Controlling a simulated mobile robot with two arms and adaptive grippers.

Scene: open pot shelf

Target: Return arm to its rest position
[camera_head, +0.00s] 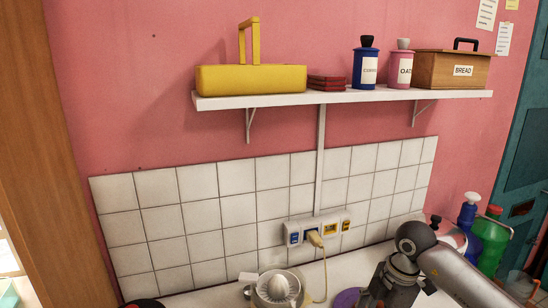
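My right arm comes in at the lower right, above the counter. Its dark gripper (396,284) points down near the bottom edge of the head view, to the right of a purple round item. The fingertips are not clearly visible, so I cannot tell whether it is open or shut, or whether it holds anything. My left gripper is not in view.
A white wall shelf (345,97) holds a yellow handled box (252,79), red stack (327,82), blue canister (366,66), pink canister (401,68) and bread box (450,70). A juicer (277,289) stands on the counter; bottles (491,240) stand right of my arm.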

